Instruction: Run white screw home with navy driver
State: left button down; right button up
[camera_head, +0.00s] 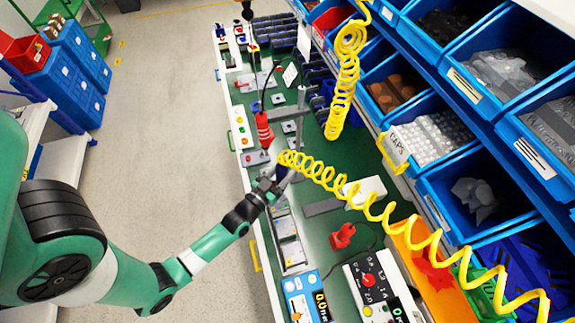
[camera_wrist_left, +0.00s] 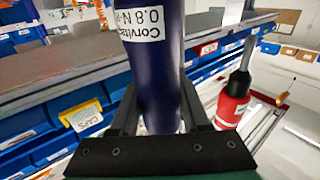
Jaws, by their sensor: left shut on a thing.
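My left gripper (camera_wrist_left: 155,120) is shut around the navy driver (camera_wrist_left: 158,60), a thick dark blue cylinder with a white label, in the left wrist view. In the head view my left gripper (camera_head: 271,183) is over the green workbench, with the navy driver (camera_head: 281,173) small and partly hidden at its jaws. The yellow coiled hose passes right beside it. I cannot make out the white screw in either view. The driver's tip and what lies below it cannot be told. My right gripper is not in view.
A red driver (camera_head: 263,131) hangs upright just beyond my left gripper; it also shows in the left wrist view (camera_wrist_left: 232,100). The yellow coiled hose (camera_head: 385,215) crosses the bench. Blue bins (camera_head: 440,95) line the right side. A control box (camera_head: 372,285) stands near the front.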

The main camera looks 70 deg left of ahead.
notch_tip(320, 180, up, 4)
jog(key=p, duration=0.4)
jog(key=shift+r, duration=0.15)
dwell(1.4)
